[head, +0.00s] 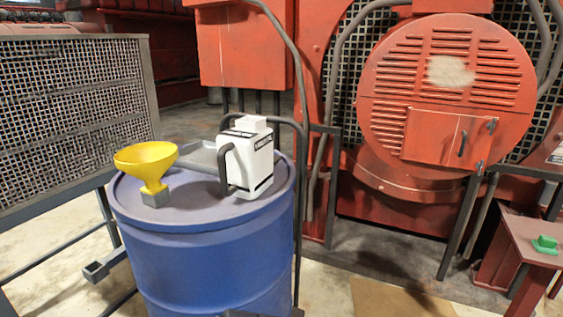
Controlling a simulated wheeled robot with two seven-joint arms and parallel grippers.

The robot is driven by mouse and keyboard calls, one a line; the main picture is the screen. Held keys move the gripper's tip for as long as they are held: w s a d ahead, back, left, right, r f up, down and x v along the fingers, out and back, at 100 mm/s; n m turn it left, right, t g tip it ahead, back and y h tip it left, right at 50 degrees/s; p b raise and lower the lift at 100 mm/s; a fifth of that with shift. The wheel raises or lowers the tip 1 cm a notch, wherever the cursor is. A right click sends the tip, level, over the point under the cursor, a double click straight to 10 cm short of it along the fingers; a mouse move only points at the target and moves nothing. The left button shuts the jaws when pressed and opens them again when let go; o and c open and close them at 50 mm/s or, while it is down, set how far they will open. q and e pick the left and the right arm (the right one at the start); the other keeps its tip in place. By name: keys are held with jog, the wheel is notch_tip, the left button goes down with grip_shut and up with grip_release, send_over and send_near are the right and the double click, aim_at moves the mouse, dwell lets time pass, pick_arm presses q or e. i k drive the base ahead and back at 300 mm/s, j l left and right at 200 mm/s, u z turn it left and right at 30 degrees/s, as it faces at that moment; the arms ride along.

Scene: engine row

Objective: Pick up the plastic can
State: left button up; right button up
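The plastic can (250,172) is a white, boxy container with black lettering and dark bands. It stands upright on the lid of a blue drum (205,262), right of the lid's middle. A dark curved handle (226,168) shows at its left side. A white block-like top (251,123) sits on the can. Neither of my grippers can be made out in the head view, and nothing is touching the can that I can identify as a gripper.
A yellow funnel (146,158) with a grey block at its foot stands left of the can on the lid. A dark pipe (299,180) runs close by on the right. A mesh panel (70,115) stands left. A green object (545,243) lies on a red stand at right.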

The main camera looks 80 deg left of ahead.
aim_at(245, 150)
jog(key=i+j+u, duration=0.15)
jog(key=u, duration=0.3)
jog(key=i+u, duration=0.65)
jog(key=u, duration=0.25)
jog(key=i+l+u, duration=0.15)
jog(key=u, duration=0.35)
jog(key=i+l+u, duration=0.25)
jog(key=u, duration=0.2)
jog(key=i, duration=0.1)
